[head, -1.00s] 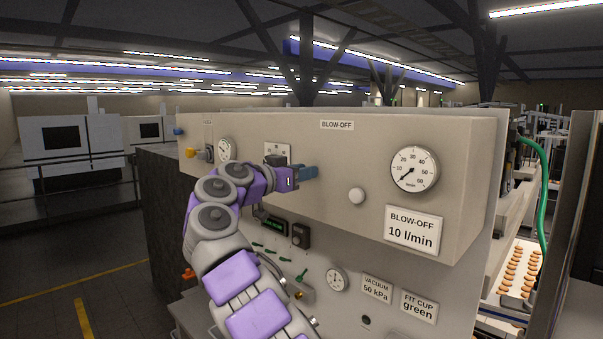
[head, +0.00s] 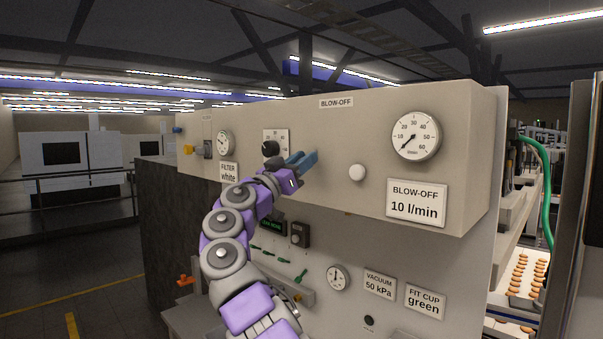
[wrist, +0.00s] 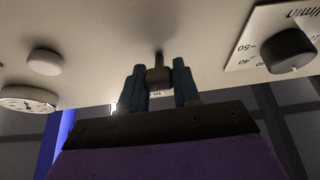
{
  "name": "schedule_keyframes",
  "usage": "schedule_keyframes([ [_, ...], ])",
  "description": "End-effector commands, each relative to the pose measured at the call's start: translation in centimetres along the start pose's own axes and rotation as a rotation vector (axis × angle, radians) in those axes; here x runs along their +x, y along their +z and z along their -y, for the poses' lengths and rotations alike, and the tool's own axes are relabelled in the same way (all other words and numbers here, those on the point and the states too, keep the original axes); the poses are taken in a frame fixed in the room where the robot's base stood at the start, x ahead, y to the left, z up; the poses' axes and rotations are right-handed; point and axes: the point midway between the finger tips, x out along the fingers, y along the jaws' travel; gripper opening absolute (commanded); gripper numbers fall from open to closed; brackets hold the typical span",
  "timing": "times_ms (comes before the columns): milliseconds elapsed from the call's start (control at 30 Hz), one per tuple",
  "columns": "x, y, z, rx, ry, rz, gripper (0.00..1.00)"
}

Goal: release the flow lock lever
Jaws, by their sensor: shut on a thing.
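The flow lock lever (wrist: 158,80) shows in the wrist view as a small dark block on a short stem from the beige panel (wrist: 100,75). My gripper (wrist: 159,82) is shut on it, with one blue finger at each side. In the head view my gripper (head: 304,160) is against the upper panel, just right of the dark flow knob (head: 270,148); its fingers hide the lever there. The knob (wrist: 287,50) and its scale are at the upper right in the wrist view.
A white round button (head: 357,172) and the blow-off gauge (head: 415,135) are on the panel to the right. The blow-off card (head: 416,203) reads 10 l/min. A filter card (head: 228,173) reads white. Trays of biscuits (head: 527,270) lie at the far right.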

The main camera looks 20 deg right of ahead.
Motion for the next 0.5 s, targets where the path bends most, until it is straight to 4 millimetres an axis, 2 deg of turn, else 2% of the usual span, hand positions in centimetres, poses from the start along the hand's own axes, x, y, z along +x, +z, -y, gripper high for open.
schedule_keyframes([
  [33, -0.22, 0.58, 0.19, -0.001, -0.004, -0.012, 0.01],
  [467, -0.11, 0.42, 0.17, 0.0, -0.003, -0.033, 0.01],
  [500, -0.11, 0.44, 0.19, -0.001, -0.003, -0.032, 0.36],
])
